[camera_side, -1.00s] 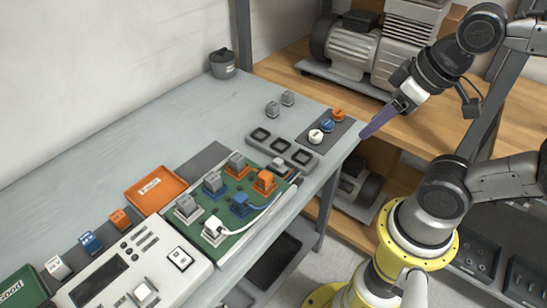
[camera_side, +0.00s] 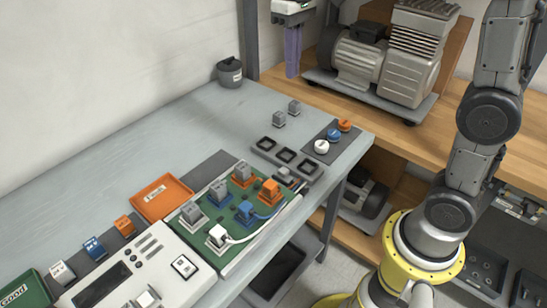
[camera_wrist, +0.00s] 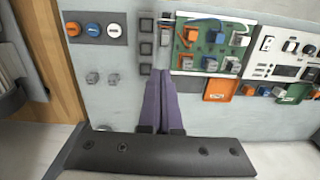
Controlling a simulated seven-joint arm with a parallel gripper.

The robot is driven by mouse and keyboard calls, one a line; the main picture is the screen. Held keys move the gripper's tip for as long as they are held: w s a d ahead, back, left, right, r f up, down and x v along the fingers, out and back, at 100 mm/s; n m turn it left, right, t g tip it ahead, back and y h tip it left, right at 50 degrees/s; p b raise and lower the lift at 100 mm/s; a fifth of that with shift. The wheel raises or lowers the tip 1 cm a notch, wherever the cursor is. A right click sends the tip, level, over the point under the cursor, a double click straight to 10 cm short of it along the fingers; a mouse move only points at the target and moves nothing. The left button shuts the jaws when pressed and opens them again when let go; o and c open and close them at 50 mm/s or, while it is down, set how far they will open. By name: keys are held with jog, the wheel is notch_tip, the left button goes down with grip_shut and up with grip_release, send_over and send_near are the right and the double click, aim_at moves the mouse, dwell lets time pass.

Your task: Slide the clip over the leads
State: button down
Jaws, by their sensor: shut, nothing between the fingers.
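My gripper (camera_side: 292,74) hangs high at the top of the side view, its purple fingers pointing down, shut and empty. In the wrist view my gripper (camera_wrist: 161,76) shows its two fingers side by side. A green board (camera_side: 233,222) on the bench carries grey, blue, orange and white connectors. A white lead (camera_side: 243,239) and a blue lead (camera_side: 265,215) curve from the board's front connectors toward its right edge. A small grey piece (camera_side: 286,174), possibly the clip, sits at the board's far right corner; I cannot tell its exact shape. My gripper is well apart from these.
A dark holder with square sockets (camera_side: 285,155) lies beyond the board, near a mat with round orange, blue and white knobs (camera_side: 321,147). An orange tray (camera_side: 162,197) lies left of the board. A grey pot (camera_side: 230,73) stands behind. The bench's far left is clear.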

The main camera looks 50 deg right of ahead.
aim_at(284, 173)
jog(key=w+a+f+g, duration=0.1)
jog(key=w+f+g, duration=0.1)
jog(key=w+f, duration=0.3)
jog(key=w+f+g, duration=0.2)
jog(key=w+f, duration=0.4)
jog(key=f, duration=0.5)
jog(key=shift+a+f, duration=0.3)
jog(key=shift+a, duration=0.1)
jog(key=shift+s+f, duration=0.1)
jog(key=x, duration=0.9)
jog(key=shift+s+d+f, duration=0.1)
jog(key=shift+s+f, duration=0.15)
jog(key=shift+f, duration=0.05)
jog(key=shift+s, duration=1.95)
